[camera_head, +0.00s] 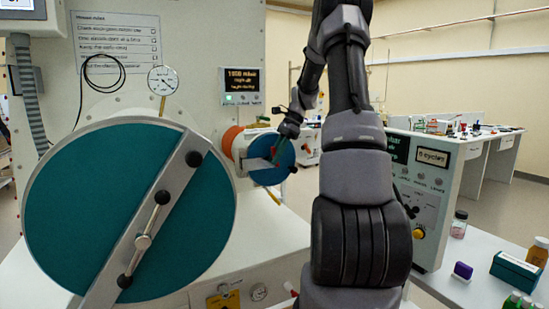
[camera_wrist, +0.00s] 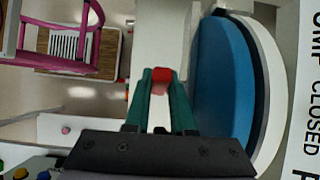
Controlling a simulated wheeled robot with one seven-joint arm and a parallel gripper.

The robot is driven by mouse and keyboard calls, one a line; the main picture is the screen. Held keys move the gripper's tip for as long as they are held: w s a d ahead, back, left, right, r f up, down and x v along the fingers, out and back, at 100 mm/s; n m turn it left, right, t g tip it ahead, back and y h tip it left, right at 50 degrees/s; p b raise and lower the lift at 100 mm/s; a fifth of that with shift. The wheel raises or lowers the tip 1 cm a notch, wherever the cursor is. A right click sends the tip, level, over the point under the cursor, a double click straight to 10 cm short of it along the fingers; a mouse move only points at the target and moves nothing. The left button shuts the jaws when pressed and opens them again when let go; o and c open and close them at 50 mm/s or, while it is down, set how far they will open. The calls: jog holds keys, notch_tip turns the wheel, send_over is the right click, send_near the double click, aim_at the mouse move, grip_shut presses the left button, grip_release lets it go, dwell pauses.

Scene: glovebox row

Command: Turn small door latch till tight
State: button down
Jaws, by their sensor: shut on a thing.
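The small round blue door (camera_head: 265,175) is on the side port of the white glovebox, right of the large door. In the wrist view the blue door (camera_wrist: 222,85) fills the right side, seen nearly edge-on. The small door latch shows a red tip (camera_wrist: 161,74) between the two green fingers of my gripper (camera_wrist: 161,88). My gripper (camera_head: 276,152) is shut on this red latch end, in front of the blue door. The rest of the latch is mostly hidden by my fingers and wrist.
The large teal door (camera_head: 80,200) with its diagonal bar (camera_head: 180,178) stands at left. A white control box (camera_head: 425,185) stands at right, by a table (camera_head: 470,285) with jars and boxes. A pink-framed piece (camera_wrist: 65,65) lies beyond in the wrist view.

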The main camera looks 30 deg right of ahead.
jog(key=y, duration=0.6)
jog(key=shift+d+f+y, duration=0.1)
jog(key=shift+d+y, duration=0.2)
jog(key=shift+d, duration=0.1)
jog(key=y, duration=0.5)
jog(key=shift+d+f, duration=0.1)
jog(key=shift+d, duration=0.05)
jog(key=shift+y, duration=0.3)
jog(key=c, duration=1)
grip_release()
jog(key=shift+c, duration=0.2)
notch_tip(320, 180, up, 10)
